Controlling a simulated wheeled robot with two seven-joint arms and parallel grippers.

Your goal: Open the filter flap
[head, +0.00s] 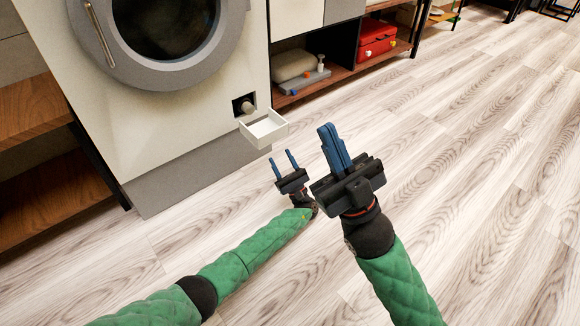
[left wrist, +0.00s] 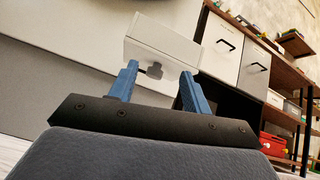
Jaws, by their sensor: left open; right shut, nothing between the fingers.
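The white washing machine (head: 165,110) stands at the upper left in the head view. The filter flap (head: 265,128), a white shallow box-like panel, juts out from its lower right front. Beside it a dark opening shows a pale round filter knob (head: 247,107). In the left wrist view the flap (left wrist: 160,48) shows its outer face with a small dark tab (left wrist: 155,70) between my fingertips. My left gripper (head: 281,156) is open and empty, just below and in front of the flap; I cannot tell whether it touches. My right gripper (head: 328,130) is shut and empty, right of the flap.
A low open shelf right of the machine holds a red case (head: 377,39) and a grey item with a small bottle (head: 321,63). A wooden shelf unit (head: 35,110) stands at the left. The plank floor (head: 470,140) to the right is clear.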

